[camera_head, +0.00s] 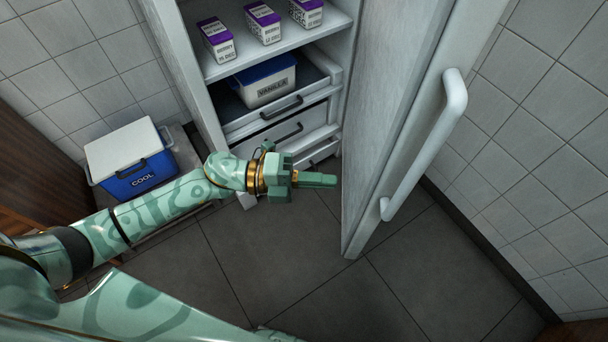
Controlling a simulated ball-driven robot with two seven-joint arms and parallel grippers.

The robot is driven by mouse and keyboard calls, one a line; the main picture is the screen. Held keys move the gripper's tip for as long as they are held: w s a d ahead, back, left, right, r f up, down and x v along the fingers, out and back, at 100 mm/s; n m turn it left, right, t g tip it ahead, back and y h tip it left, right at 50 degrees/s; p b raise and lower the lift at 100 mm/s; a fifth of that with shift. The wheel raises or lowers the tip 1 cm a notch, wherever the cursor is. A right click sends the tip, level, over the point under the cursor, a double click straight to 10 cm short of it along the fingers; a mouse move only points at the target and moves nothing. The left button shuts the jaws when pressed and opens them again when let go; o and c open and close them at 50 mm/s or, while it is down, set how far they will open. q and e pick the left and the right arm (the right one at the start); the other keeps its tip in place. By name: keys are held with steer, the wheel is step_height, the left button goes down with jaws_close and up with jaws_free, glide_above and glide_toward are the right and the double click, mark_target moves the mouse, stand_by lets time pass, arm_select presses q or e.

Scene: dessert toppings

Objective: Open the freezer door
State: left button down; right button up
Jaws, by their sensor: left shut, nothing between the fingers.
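The freezer door (390,110) stands wide open, swung out to the right with its white handle (432,135) on the side facing the wall. The open freezer (325,42) shows its shelves and drawers. My left gripper (328,181) is shut and empty, pointing right in front of the lower drawers. It is apart from the door's inner side and left of the door's lower edge. My right gripper is not in view.
Several purple-and-white cartons (263,22) stand on the upper shelf, above a blue-lidded vanilla tub (265,82). A blue cooler (138,180) with a white lid sits at the left. The grey floor (290,270) ahead is clear. A tiled wall (540,130) is at the right.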

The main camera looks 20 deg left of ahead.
mark_target(378, 185)
arm_select(q)
steer(key=b+x, duration=0.1)
steer(key=x, duration=0.6)
steer(key=shift+w+d+f, duration=0.1)
steer(key=shift+d+f, duration=0.05)
steer(key=shift+d, duration=0.15)
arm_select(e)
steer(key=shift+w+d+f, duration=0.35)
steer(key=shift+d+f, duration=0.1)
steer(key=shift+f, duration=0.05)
